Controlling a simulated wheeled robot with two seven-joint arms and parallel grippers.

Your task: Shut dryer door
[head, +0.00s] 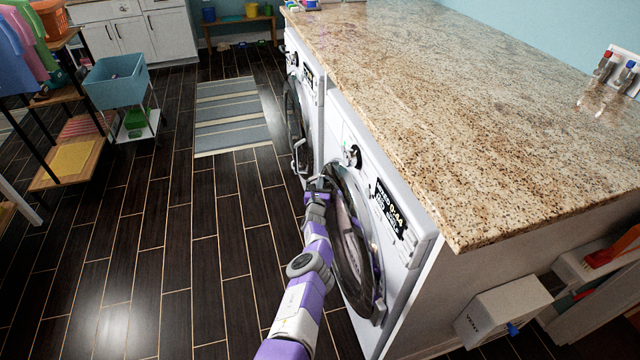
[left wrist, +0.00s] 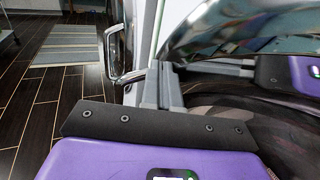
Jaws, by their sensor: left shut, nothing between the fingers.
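Two white front-loading machines stand side by side under the granite counter. The nearer machine (head: 400,205) has a lit display and a round door (head: 347,250) with a dark, glossy rim. My left gripper (head: 318,184) is shut and empty at the upper left edge of this door. I cannot tell whether it touches the rim, or whether the door is fully closed. The farther machine (head: 309,95) has a dark round door (head: 292,110). A chrome handle (head: 299,156) lies just beyond my gripper; it also shows left of my fingertips in the left wrist view (left wrist: 124,74). My right gripper is not in view.
The granite counter (head: 450,100) overhangs the machines on the right. Dark plank floor with a striped rug (head: 226,115) lies open to the left. A blue basket (head: 115,80) and a shelf rack with hanging clothes stand at the far left. A white vent box (head: 500,312) is at lower right.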

